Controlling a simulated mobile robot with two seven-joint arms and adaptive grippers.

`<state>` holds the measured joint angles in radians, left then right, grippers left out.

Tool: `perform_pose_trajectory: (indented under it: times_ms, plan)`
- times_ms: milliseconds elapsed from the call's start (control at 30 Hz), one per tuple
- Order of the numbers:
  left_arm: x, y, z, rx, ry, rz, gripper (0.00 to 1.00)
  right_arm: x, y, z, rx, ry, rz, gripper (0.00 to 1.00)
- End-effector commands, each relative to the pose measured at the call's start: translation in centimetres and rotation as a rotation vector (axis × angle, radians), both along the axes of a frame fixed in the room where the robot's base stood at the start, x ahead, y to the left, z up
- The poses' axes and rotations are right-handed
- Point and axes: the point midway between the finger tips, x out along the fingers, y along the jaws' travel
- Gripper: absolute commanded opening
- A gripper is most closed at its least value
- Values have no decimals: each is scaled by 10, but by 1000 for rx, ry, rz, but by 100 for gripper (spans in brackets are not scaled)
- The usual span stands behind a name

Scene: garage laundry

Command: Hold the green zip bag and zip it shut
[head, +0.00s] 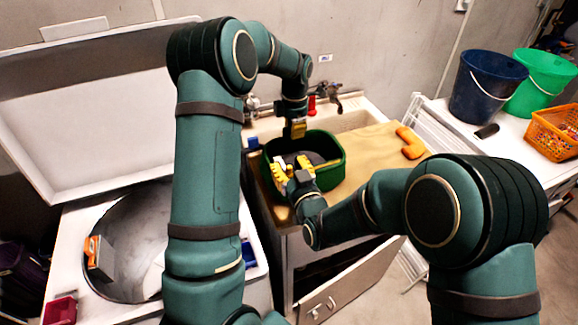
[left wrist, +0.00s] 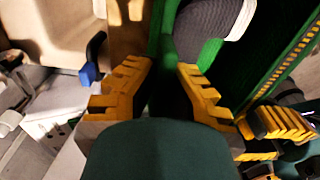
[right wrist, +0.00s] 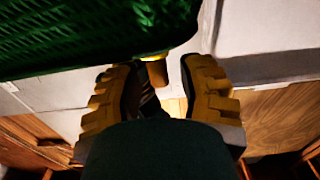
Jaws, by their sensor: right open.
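The green zip bag (head: 335,173) stands upright on the counter by the sink, its top open on dark grey contents. In the left wrist view its green wall (left wrist: 164,35) passes between the fingertips of my left gripper (left wrist: 165,66), which is shut on it at the far rim. A yellow zip edge (left wrist: 285,75) runs along the right side there. My right gripper (head: 291,171) is at the bag's near left corner. In the right wrist view it is open (right wrist: 158,62), with a tan zip tab (right wrist: 157,73) between its fingertips, below the bag's ribbed wall; contact is unclear.
An orange object (head: 411,143) lies on the wooden counter (head: 372,143) right of the bag. Taps (head: 335,95) and a red item (head: 311,105) are behind. An open washer (head: 130,240) is left; buckets (head: 487,85) and an orange basket (head: 553,134) stand at the right.

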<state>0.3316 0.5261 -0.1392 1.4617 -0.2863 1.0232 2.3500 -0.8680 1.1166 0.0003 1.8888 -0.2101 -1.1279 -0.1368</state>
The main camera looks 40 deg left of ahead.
Motion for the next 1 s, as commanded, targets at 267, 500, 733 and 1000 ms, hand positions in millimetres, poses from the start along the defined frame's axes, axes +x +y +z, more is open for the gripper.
perform_pose_trajectory:
  times_ms: [267,500,733,1000]
  plan:
    - [0,0,0,0,0,0,0,0,0,0,0,0,0,0]
    - [0,-1,0,-1,0,0,0,5,-3,0,1,0,-2,0]
    - [0,-1,0,-2,1,0,0,56,-29,0,3,1,-9,0]
    - [0,-2,0,-4,2,-2,0,115,-59,1,4,0,-4,0]
